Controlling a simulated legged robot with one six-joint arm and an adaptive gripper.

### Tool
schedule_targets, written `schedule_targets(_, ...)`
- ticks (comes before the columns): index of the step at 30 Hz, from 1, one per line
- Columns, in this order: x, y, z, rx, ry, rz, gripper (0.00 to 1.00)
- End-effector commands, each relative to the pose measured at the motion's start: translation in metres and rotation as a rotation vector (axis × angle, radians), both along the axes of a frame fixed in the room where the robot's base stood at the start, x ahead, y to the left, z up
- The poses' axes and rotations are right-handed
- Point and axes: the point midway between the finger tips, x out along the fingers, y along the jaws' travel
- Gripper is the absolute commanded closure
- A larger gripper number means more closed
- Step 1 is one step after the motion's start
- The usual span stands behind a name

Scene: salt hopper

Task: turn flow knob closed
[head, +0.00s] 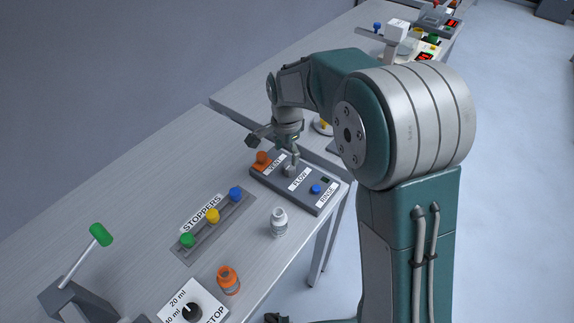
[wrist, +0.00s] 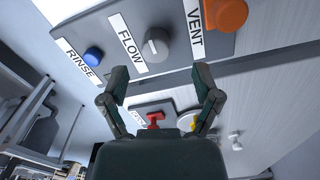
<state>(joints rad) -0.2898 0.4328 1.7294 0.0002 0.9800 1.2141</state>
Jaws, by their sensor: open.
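The flow knob (wrist: 155,46) is a round grey knob with a white pointer mark, on a dark control panel (wrist: 190,75) beside the FLOW label (wrist: 127,43). In the head view the panel (head: 262,179) lies on the table, and the knob (head: 289,171) is partly hidden by my gripper. My gripper (head: 293,160) points down just over the knob. In the wrist view my gripper (wrist: 158,79) has its two fingers spread apart with nothing between them. The knob lies ahead of the gap between the fingertips, apart from them as far as I can see.
The orange VENT knob (head: 262,158) and blue RINSE button (head: 316,188) flank the flow knob. A STOPPERS rack (head: 222,220), a clear bottle (head: 279,222) and an orange-capped bottle (head: 228,280) stand nearer. A lever with a green handle (head: 101,235) is at lower left.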

Motion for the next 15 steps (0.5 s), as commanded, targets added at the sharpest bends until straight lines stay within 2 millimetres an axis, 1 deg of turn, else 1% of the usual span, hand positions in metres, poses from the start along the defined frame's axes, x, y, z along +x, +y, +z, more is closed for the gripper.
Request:
schedule_targets(1, 0.000, -0.002, -0.011, 0.000, 0.004, -0.001, 0.19)
schedule_targets(6, 0.000, -0.003, -0.038, 0.002, 0.003, -0.002, 0.19)
schedule_targets(10, 0.000, -0.001, -0.050, 0.000, 0.001, 0.000, 0.19)
schedule_targets(15, 0.000, 0.000, -0.055, 0.000, -0.001, 0.000, 0.19)
